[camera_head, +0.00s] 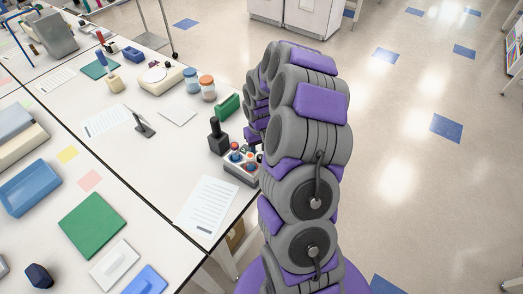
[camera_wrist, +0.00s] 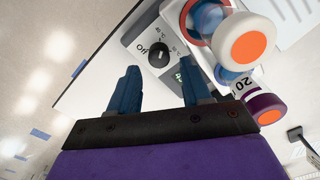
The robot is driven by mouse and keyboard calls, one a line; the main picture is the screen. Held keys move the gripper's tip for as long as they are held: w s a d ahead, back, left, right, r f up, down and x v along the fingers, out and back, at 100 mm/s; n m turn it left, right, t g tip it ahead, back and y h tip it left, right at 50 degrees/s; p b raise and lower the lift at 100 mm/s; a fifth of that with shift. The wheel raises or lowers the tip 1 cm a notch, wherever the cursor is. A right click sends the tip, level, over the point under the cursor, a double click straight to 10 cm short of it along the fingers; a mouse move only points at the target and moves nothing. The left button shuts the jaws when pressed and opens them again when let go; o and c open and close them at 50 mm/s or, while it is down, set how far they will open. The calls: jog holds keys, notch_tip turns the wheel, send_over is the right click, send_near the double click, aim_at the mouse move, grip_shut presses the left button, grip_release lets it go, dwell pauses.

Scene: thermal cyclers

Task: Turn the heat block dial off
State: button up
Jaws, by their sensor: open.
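The heat block (camera_wrist: 134,38) is a light grey unit at the top of the wrist view, with a dark round dial (camera_wrist: 158,53) on its panel. An "Off" mark is beside the dial and °C marks are around it; I cannot clearly tell where the dial points. My gripper (camera_wrist: 158,74) is open, its two blue fingers apart, with the dial just beyond and between their tips. No contact shows. In the head view the heat block (camera_head: 242,172) sits at the bench's right edge, partly hidden by my arm, which also hides most of my gripper.
Tubes with an orange-and-white cap (camera_wrist: 249,40) and an orange-and-purple cap (camera_wrist: 264,108) stand close to the right finger. A black joystick-like item (camera_head: 217,137) and a green box (camera_head: 228,106) are near the block. A paper sheet (camera_head: 206,208) lies in front.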

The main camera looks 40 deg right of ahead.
notch_tip(320, 180, up, 4)
jog(key=shift+w+d+r+p, duration=0.15)
jog(key=shift+p, duration=0.35)
jog(key=shift+d, duration=0.2)
jog(key=shift+a, duration=0.1)
jog(key=shift+w+m, duration=0.2)
jog(key=shift+m, duration=0.1)
jog(key=w+d+r+m+y+b, duration=0.1)
jog(key=w+d+r+m+b, duration=0.15)
jog(key=d+m, duration=0.2)
jog(key=m+y+b, duration=0.4)
jog(key=m+b, duration=0.1)
jog(key=m, duration=0.4)
send_near(261, 156)
jog(key=shift+g, duration=0.3)
jog(key=b+x, duration=0.1)
jog(key=x, duration=0.3)
jog(key=b+x, duration=0.2)
jog(key=x, duration=0.3)
jog(key=shift+w+a, duration=0.1)
jog(key=shift+w, duration=0.2)
grip_shut()
